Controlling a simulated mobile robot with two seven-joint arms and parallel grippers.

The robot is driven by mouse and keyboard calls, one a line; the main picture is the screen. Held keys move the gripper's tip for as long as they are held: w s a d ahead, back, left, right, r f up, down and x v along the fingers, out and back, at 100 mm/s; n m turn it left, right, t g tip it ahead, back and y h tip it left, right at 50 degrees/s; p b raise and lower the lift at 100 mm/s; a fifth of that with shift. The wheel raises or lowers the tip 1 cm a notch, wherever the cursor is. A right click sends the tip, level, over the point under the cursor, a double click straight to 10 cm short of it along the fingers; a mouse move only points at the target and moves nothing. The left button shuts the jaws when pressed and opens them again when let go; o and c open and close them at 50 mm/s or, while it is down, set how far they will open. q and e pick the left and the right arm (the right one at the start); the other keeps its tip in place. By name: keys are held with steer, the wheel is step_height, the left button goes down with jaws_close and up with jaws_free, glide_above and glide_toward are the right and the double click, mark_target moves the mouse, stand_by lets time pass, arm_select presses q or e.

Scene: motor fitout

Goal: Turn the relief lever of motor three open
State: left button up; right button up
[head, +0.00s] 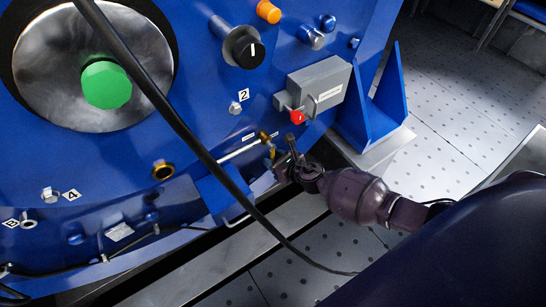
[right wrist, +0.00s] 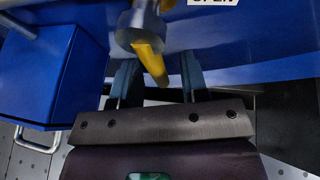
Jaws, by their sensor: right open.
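The relief lever (head: 271,150) is a small yellow handle on a brass fitting at the lower right of the blue motor face (head: 205,120). In the right wrist view the yellow lever (right wrist: 152,62) hangs from a grey metal valve body (right wrist: 140,30) and slants down to the right. My right gripper (head: 283,156) is open right beside the lever. In the right wrist view its two fingers (right wrist: 160,78) stand on either side of the lever's lower end; contact is not clear. A label reading "OPEN" (right wrist: 213,2) is partly cut off above. My left gripper is not in view.
A grey box (head: 320,85) with a red knob (head: 297,117) sits above the lever. A blue box (right wrist: 62,72) lies left of the lever. A black cable (head: 180,125) hangs across the motor face. A blue bracket (head: 388,110) stands at right, with open floor beyond.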

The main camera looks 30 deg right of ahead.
arm_select(q)
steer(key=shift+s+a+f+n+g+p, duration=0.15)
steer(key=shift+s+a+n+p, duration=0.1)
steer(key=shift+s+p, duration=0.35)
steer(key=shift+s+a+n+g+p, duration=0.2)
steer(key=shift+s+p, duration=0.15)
steer(key=shift+p, duration=0.3)
arm_select(e)
steer(key=v, duration=1)
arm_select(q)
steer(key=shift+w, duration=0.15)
